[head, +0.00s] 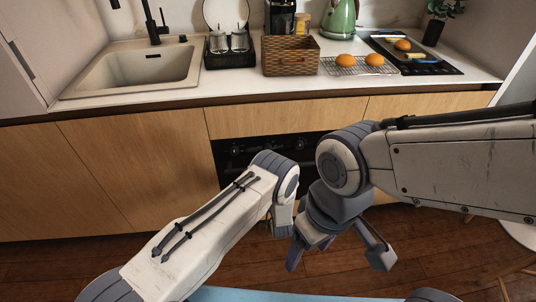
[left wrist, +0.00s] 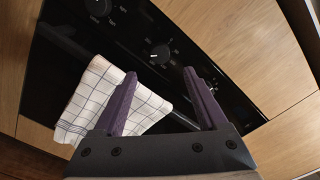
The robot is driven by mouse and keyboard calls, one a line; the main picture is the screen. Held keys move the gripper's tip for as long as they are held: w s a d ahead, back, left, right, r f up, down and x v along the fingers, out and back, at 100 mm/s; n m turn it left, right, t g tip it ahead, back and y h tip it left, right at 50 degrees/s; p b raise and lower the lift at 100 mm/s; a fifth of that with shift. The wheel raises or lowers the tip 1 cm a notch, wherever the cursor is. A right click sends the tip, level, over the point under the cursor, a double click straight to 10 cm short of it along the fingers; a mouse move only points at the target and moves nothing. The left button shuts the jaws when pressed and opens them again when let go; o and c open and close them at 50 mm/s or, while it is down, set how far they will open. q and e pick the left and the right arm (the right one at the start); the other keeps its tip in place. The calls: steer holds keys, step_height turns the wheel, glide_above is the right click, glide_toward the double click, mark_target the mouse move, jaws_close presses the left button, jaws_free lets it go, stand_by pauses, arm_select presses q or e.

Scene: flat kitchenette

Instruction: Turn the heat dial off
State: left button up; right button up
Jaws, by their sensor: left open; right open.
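The black oven front (head: 228,160) is set in the wooden cabinets below the counter. A round black dial (left wrist: 160,54) with a pale pointer mark lies just ahead of my left gripper (left wrist: 160,74), roughly between the fingertips in the picture. The left jaws are open and empty; I cannot tell whether they touch the dial. A second dial (left wrist: 98,8) with white markings is at the top left of the left wrist view. I cannot tell which is the heat dial. My right gripper (head: 336,262) is open and empty, pointing down above the floor, away from the oven.
A checked white towel (left wrist: 93,97) hangs over the oven's bar, partly behind my left finger. The counter (head: 190,88) above holds a sink (head: 137,68), a wicker basket (head: 290,58), a cooling rack with buns, a green kettle (head: 339,20) and a black hob (head: 442,67).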

arm_select(q)
steer(key=x, duration=0.9)
steer(key=shift+b, duration=0.3)
jaws_close()
